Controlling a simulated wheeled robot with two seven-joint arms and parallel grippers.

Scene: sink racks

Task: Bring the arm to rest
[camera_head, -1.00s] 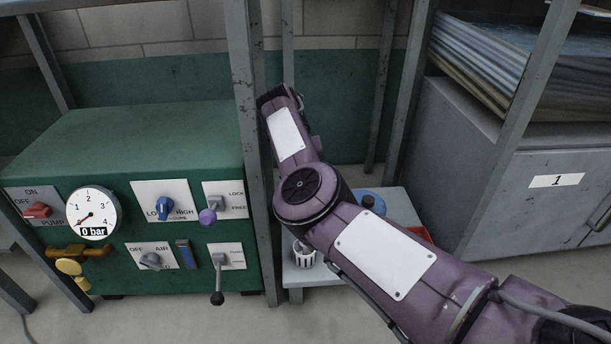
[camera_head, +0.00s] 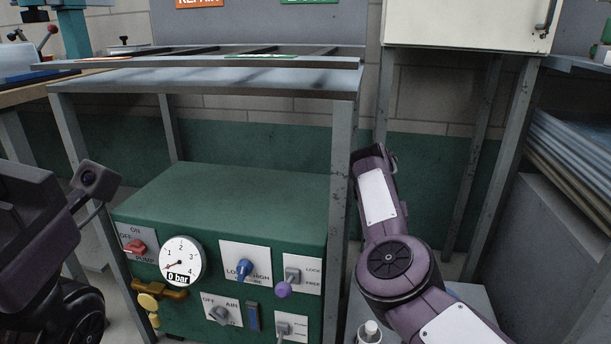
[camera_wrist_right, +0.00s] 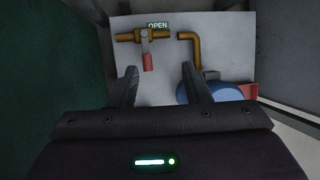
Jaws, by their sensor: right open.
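My right arm (camera_head: 389,262) comes in from the lower right in the head view and reaches up beside the right leg of the bench frame. Its gripper's fingers are not visible there. In the right wrist view my right gripper (camera_wrist_right: 159,72) is open, with both dark fingers apart and nothing between them. Beyond them is a grey panel (camera_wrist_right: 222,42) with a brass pipe valve (camera_wrist_right: 130,37), a red-handled lever (camera_wrist_right: 148,62) and an OPEN label. Part of my left arm (camera_head: 35,225) shows at the left edge of the head view; its gripper is not visible.
A green pump unit (camera_head: 235,205) with a gauge (camera_head: 182,260) reading 0 bar stands under a grey metal frame (camera_head: 345,200). A white bottle (camera_head: 370,333) stands low beside the right arm. A blue round object (camera_wrist_right: 208,93) lies near the right finger.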

